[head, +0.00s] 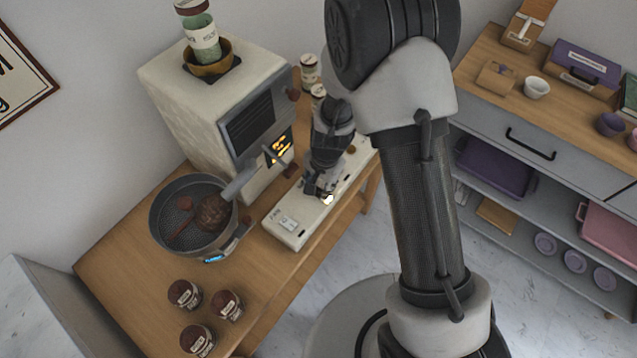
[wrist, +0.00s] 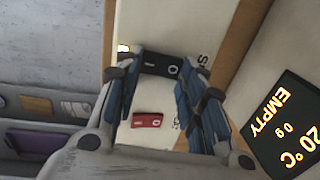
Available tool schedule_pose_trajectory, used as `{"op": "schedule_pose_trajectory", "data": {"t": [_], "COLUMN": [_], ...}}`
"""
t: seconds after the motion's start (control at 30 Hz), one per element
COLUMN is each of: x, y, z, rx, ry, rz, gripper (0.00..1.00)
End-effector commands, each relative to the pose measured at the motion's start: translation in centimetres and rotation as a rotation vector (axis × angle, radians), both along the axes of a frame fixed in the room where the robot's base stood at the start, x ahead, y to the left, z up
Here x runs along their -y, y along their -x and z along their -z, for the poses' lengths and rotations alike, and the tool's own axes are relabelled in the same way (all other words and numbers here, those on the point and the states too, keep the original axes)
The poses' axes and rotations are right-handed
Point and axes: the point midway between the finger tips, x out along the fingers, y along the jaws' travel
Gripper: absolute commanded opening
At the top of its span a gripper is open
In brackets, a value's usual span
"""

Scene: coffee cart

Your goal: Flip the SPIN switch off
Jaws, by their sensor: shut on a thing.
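A long white switch panel (head: 280,238) lies on the wooden cart; its pale top also shows in the wrist view (wrist: 160,25). My gripper (head: 318,193) is down at the panel. In the wrist view, my gripper's fingers (wrist: 163,68) are on either side of a black rocker switch (wrist: 160,64) marked with an O, shut on it. A red rocker switch (wrist: 147,120) sits beside it, nearer my palm. Labels by the switches are partly hidden by the fingers, so I cannot read which is SPIN. A small lamp (head: 328,199) glows beside my gripper.
A pale machine (head: 185,100) with a display reading EMPTY (wrist: 280,110) stands close beside the panel. A round pan (head: 165,225) with brown contents and several jars (head: 196,338) are on the cart. A shelf unit (head: 505,140) stands at the right, across open floor.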

Motion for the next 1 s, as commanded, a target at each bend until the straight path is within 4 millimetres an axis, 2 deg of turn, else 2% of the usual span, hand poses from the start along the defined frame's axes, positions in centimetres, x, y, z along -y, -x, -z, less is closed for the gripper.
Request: {"op": "schedule_pose_trajectory", "data": {"t": [0.17, 0.57, 1.0], "x": [0.02, -0.21, -0.43], "y": [0.03, -0.35, -0.60], "z": [0.01, -0.79, -0.66], "rx": [-0.001, -0.033, -0.068], "ry": [0.001, 0.035, 0.090], "rz": [0.000, -0.001, 0.000], "gripper": [0.13, 0.13, 0.13]}}
